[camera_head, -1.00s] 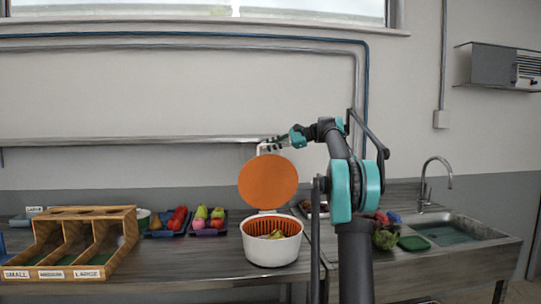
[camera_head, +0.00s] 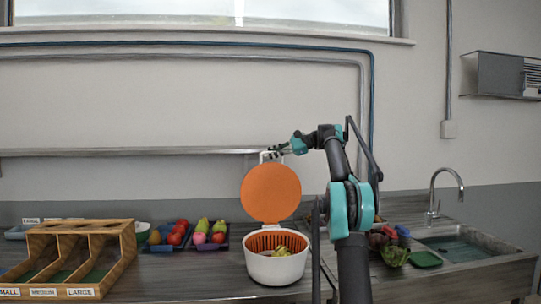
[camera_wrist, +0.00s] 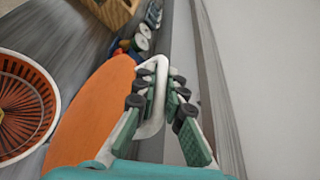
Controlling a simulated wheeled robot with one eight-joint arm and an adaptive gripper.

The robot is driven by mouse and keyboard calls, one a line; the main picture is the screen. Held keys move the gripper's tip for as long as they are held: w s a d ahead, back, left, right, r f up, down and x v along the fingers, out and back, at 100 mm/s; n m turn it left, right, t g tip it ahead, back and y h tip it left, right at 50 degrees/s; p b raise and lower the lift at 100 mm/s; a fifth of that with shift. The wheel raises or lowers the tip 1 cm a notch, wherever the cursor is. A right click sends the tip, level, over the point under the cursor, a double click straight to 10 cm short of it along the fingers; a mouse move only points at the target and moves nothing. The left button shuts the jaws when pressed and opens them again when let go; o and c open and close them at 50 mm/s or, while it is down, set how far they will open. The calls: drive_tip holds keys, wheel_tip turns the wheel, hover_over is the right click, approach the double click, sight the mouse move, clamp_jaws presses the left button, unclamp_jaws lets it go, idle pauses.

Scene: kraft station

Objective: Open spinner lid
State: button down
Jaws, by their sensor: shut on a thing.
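The spinner is a white bowl (camera_head: 277,270) with an orange slotted basket (camera_head: 270,241) inside, standing on the counter. Pale green and yellowish pieces lie in the basket. The orange lid (camera_head: 271,193) stands upright at the bowl's back edge, open. My gripper (camera_head: 275,153) is at the top of the lid. In the wrist view my gripper (camera_wrist: 163,92) is shut on the white lid handle (camera_wrist: 155,105), a loop between the two fingers. The orange lid (camera_wrist: 95,110) and the basket (camera_wrist: 22,108) show to the left of it there.
A wooden sorter (camera_head: 72,256) with labelled slots stands at the left. Trays of fruit and vegetables (camera_head: 207,241) lie behind the bowl to the left. A sink (camera_head: 465,246) is at the right. A wall shelf (camera_head: 130,152) runs behind the gripper.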

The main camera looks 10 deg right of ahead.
drive_tip(key=c, duration=1.6)
unclamp_jaws()
drive_tip(key=shift+d, duration=0.1)
drive_tip(key=v, duration=0.7)
drive_tip(key=shift+s+d, duration=0.1)
drive_tip(key=shift+d, duration=0.1)
